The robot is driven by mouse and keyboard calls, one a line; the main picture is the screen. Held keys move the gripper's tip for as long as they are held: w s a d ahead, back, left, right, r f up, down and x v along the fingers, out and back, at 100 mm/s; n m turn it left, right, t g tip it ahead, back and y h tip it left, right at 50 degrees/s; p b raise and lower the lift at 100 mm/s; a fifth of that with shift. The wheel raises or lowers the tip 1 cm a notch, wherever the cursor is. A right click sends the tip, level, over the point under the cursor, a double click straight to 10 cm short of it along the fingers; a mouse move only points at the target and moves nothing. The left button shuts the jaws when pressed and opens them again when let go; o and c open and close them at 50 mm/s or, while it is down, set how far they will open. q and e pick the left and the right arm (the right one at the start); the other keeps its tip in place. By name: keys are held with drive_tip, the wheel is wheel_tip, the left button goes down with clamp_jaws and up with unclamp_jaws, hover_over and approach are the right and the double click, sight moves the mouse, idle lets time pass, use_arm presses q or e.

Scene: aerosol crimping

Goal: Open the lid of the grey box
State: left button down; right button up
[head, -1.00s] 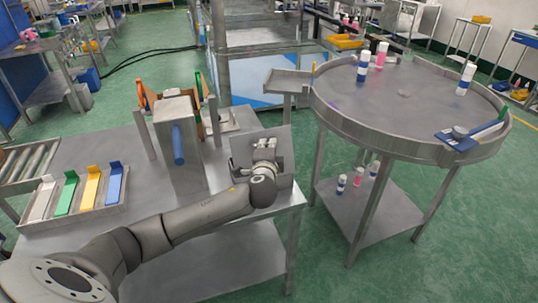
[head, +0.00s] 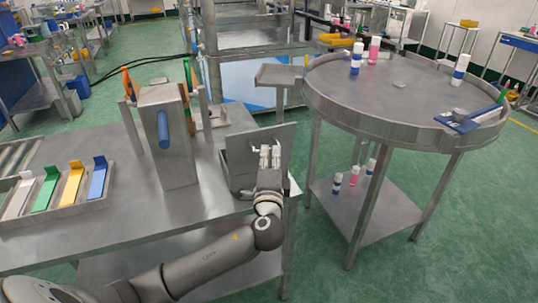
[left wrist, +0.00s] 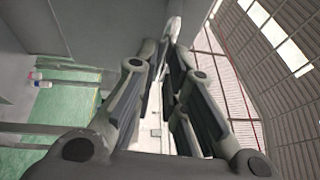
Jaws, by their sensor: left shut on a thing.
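The grey box (head: 228,172) stands at the right end of the metal table. Its lid (head: 285,140) is a flat grey plate that stands steeply raised, facing me. My left gripper (head: 264,152) is in front of the lid, shut on a small light handle (head: 254,149) on it. In the left wrist view the fingers (left wrist: 170,45) close on a pale piece at their tips, beside a broad grey surface. My gripper and forearm hide the lower front of the box. My right gripper is not in view.
A tray (head: 60,212) holds coloured pieces at far left. A round table (head: 400,110) with several cans stands at right, across a gap. The table front is partly clear.

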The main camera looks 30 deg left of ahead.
use_arm(q)
drive_tip(key=shift+s+f, duration=0.1)
drive_tip(key=shift+f, duration=0.4)
drive_tip(key=c, duration=1.5)
unclamp_jaws()
drive_tip(key=shift+a, duration=0.15)
drive_tip(key=shift+w, duration=0.25)
drive_tip(key=shift+r, duration=0.1)
drive_tip(key=v, duration=1.2)
drive_tip(key=shift+s+r, duration=0.1)
drive_tip(key=shift+r, duration=0.05)
